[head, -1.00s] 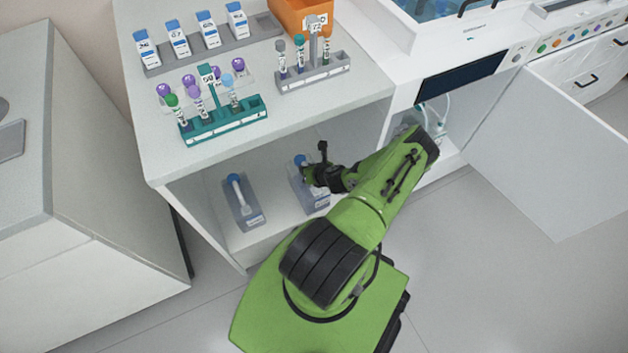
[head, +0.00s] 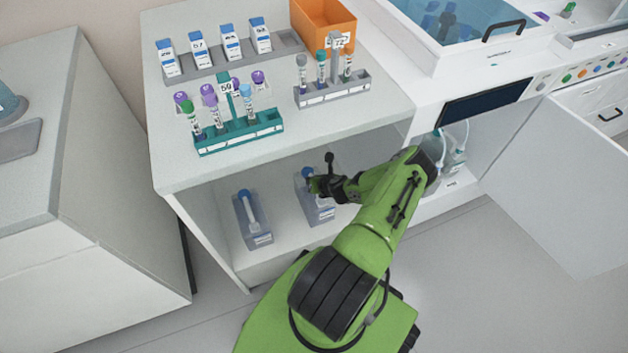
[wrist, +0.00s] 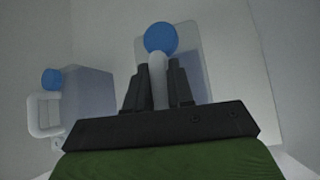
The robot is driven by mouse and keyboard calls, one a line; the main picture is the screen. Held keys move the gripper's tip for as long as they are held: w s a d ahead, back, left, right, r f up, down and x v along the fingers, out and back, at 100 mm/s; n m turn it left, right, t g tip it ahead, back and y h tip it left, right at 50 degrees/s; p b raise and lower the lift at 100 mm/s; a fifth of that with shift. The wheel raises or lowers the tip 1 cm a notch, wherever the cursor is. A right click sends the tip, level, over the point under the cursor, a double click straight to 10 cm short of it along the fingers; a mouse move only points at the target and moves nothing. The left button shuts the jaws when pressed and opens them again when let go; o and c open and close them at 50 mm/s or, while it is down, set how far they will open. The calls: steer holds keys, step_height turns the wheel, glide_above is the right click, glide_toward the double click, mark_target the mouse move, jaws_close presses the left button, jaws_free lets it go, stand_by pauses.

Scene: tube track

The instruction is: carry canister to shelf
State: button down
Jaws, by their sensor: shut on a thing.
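A translucent grey-blue canister (head: 320,211) with a blue cap stands in the open lower shelf space (head: 285,262) under the bench. My gripper (head: 316,186) reaches into that space and is at its top. In the wrist view my gripper (wrist: 160,88) is shut on the canister's white handle (wrist: 158,70), with the blue cap (wrist: 161,38) just beyond the fingertips. The body (wrist: 196,72) shows behind the fingers. In the head view the wrist partly hides it, and I cannot tell if it is lifted.
A second, similar canister (head: 254,224) stands to the left, also in the wrist view (wrist: 88,95). Above, the bench top (head: 180,172) holds a teal tube rack (head: 238,137), a grey rack (head: 335,90) and an orange bin (head: 322,22). An open cabinet door (head: 560,190) sticks out at right.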

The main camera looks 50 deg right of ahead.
steer(key=shift+f, duration=0.55)
steer(key=c, duration=0.9)
jaws_free()
steer(key=p+v, duration=0.5)
steer(key=v, duration=1)
steer(key=shift+s+a+r, duration=0.2)
steer(key=shift+s+r, duration=0.05)
steer(key=shift+s, duration=0.05)
